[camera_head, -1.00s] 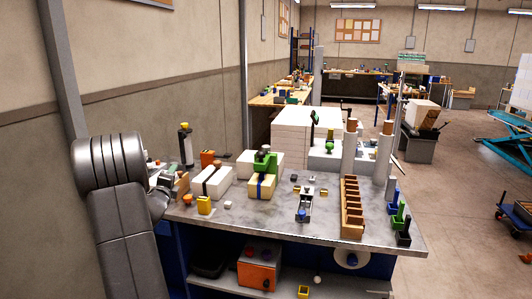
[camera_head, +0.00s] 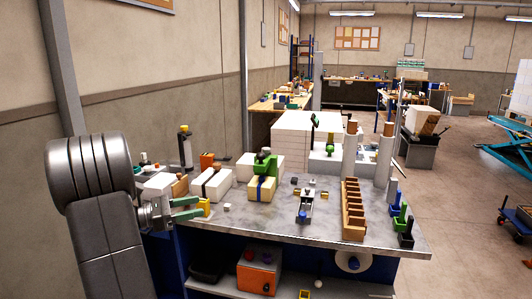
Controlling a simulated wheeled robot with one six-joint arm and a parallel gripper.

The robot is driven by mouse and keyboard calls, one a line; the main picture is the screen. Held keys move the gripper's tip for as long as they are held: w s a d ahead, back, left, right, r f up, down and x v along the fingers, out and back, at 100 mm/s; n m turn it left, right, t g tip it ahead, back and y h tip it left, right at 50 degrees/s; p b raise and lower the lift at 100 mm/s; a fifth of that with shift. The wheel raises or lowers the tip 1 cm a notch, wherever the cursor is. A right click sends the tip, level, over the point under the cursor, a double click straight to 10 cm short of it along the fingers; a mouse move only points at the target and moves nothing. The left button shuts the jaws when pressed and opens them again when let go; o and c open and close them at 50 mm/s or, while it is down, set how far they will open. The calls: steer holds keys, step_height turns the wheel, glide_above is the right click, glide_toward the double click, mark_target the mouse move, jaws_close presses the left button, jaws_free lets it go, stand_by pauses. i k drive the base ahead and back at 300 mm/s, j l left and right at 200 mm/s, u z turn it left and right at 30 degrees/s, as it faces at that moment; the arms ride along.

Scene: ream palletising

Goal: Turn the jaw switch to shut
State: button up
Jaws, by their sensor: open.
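My gripper (camera_head: 199,206) is at the left front of the grey workbench (camera_head: 330,228), with its two green fingers pointing right and spread apart. It is open, with no object clearly held. A small yellow block (camera_head: 205,206) shows at the fingertips; I cannot tell whether it is between them or behind them. No jaw switch can be made out for certain. A small metal device (camera_head: 305,206) with a dark part stands mid-bench, well right of my gripper; its details are too small to read.
White wrapped packs (camera_head: 211,184) and a pack with a blue band (camera_head: 262,188) lie right of my gripper. A wooden compartment rack (camera_head: 353,212) stands at the right. The bench front between gripper and rack is mostly clear.

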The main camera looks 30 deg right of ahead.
mark_target(266, 151)
steer(key=i+l+z, duration=0.25)
steer(key=i, duration=0.5)
steer(key=i+z, duration=0.25)
steer(key=i, duration=0.45)
